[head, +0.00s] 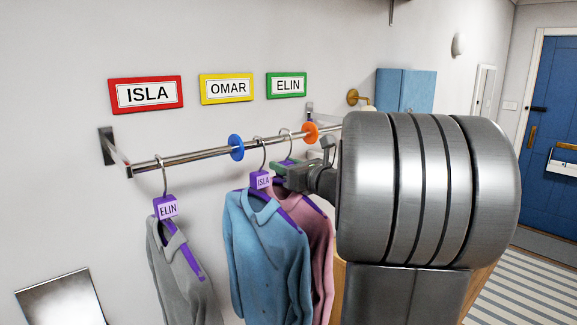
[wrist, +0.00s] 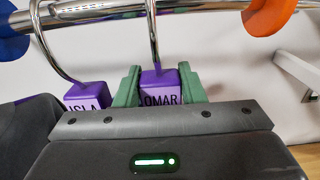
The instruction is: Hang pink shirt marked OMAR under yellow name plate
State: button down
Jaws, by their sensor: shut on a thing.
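The pink shirt (head: 318,230) hangs mostly behind the blue ISLA shirt (head: 265,240) in the head view. Its purple OMAR tag (wrist: 158,78) is between the green fingers of my gripper (wrist: 158,92), which is shut on it. Its hook reaches the rail (head: 195,156) between the blue disc (head: 236,147) and the orange disc (head: 310,132); I cannot tell whether it bears on the rail. The ISLA shirt's hook is to its left in the same section. The yellow OMAR name plate (head: 227,88) is on the wall between the red ISLA plate (head: 146,94) and the green ELIN plate (head: 286,85).
A grey ELIN shirt (head: 180,265) hangs left of the blue disc, with bare rail between. My arm hides the rail's right end. A blue cabinet (head: 405,90) and a blue door (head: 555,100) are farther right.

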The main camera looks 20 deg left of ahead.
jog(key=shift+f, duration=0.1)
jog(key=c, duration=0.9)
grip_release()
jog(key=shift+o, duration=0.2)
jog(key=b+v, duration=0.3)
jog(key=v, duration=1)
jog(key=shift+s+d, duration=0.15)
jog(key=shift+d, duration=0.25)
jog(key=shift+a, duration=0.15)
jog(key=p+x, duration=0.1)
jog(key=x, duration=0.3)
jog(key=p+x, duration=0.1)
jog(key=x, duration=0.4)
jog(key=p+x, duration=0.1)
jog(key=x, duration=0.4)
jog(key=shift+r+p, duration=0.4)
jog(key=shift+s+r+p, duration=0.15)
jog(key=shift+r+p, duration=0.2)
jog(key=shift+r, duration=0.2)
